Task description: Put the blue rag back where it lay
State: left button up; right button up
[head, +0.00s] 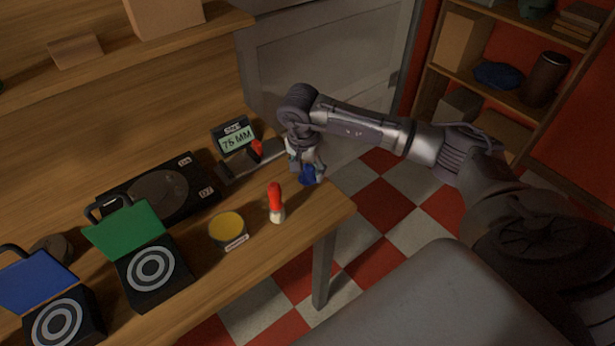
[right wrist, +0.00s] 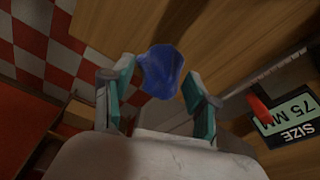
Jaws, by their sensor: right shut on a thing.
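The blue rag (head: 309,175) is a small crumpled bundle at the right end of the wooden workbench (head: 300,236). My right gripper (head: 305,168) points down and is shut on it. In the right wrist view the rag (right wrist: 162,72) sits between the teal-padded fingertips of the gripper (right wrist: 160,88), with bench wood behind it. I cannot tell whether the rag touches the bench top or hangs just above it. My left gripper is not in view.
A red-capped bottle (head: 276,203) and a yellow-topped tin (head: 228,229) stand near the front edge. A size display (head: 236,139) reading 75 MM is behind. Green-lidded (head: 128,232) and blue-lidded (head: 38,281) boxes stand left. A shelf (head: 480,82) is at right.

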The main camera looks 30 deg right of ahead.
aim_at(307, 178)
notch_tip(307, 178, down, 4)
jog(key=shift+r+p, duration=0.1)
jog(key=shift+p, duration=0.55)
jog(key=shift+f, duration=0.3)
jog(key=o, duration=1)
jog(key=shift+r, duration=0.1)
jog(key=shift+r, duration=0.55)
jog(key=r+b, duration=0.1)
jog(key=r, duration=0.2)
jog(key=a+r+b, duration=0.1)
jog(key=r, duration=0.7)
jog(key=shift+s+a+b, duration=0.3)
jog(key=shift+s+b, duration=0.05)
jog(key=shift+b, duration=0.05)
jog(key=shift+s+f, duration=0.1)
jog(key=shift+f, duration=0.05)
